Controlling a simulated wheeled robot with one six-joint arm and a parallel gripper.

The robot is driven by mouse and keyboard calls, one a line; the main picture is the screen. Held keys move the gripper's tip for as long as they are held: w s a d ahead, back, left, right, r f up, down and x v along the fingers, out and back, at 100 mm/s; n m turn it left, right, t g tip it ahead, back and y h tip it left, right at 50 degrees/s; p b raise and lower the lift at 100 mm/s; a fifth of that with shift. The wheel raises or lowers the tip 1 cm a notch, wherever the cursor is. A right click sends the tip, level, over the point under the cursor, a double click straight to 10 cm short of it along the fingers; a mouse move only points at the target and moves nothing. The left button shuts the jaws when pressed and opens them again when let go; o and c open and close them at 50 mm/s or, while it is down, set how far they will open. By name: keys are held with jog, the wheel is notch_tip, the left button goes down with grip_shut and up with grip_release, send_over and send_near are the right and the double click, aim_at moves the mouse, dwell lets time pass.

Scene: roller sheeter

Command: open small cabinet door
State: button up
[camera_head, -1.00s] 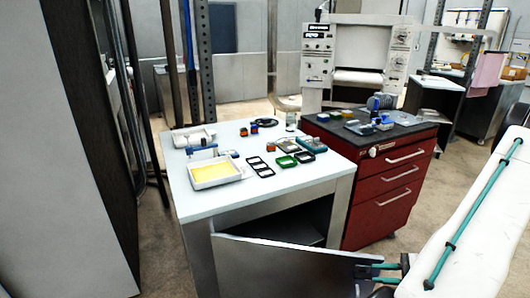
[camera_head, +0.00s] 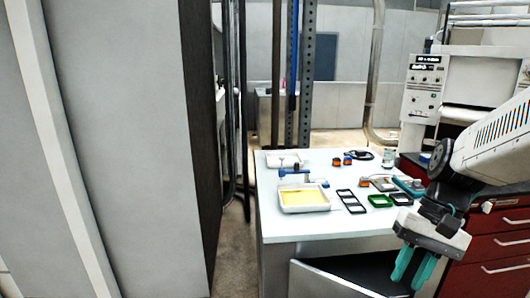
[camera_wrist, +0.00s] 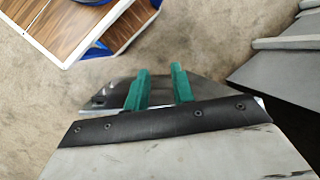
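The small cabinet (camera_head: 284,250) is a metal-framed bench with a pale top. Its grey door (camera_head: 335,284) stands ajar at the bottom of the head view, with a dark opening behind it. The door's lower part is cut off by the frame edge. My gripper (camera_head: 408,272), with teal fingers, hangs at the door's right end, in front of the cabinet. In the wrist view, its two fingers (camera_wrist: 160,88) are apart, with a dark grey panel beyond them. I see nothing clasped between them. I cannot tell whether they touch the door.
A red drawer cabinet (camera_head: 492,255) stands right of the bench, behind my arm. A tray with yellow contents (camera_head: 304,199) and several small parts lie on the benchtop. A tall grey panel (camera_head: 110,130) fills the left. A narrow strip of floor shows beside the bench.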

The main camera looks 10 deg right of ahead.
jog(key=s+a+r+n+t+h, duration=0.2)
jog(key=s+a+r+n+h, duration=0.2)
jog(key=s+a+r+n, duration=0.1)
jog(key=shift+s+a+t, duration=0.3)
jog(key=shift+s+a, duration=0.05)
jog(key=shift+a, duration=0.1)
jog(key=shift+s+r, duration=0.2)
jog(key=shift+s, duration=0.05)
jog(key=shift+c, duration=0.4)
jog(key=shift+s+a+n, duration=0.1)
jog(key=shift+n, duration=0.2)
grip_shut()
jog(key=shift+t, duration=0.3)
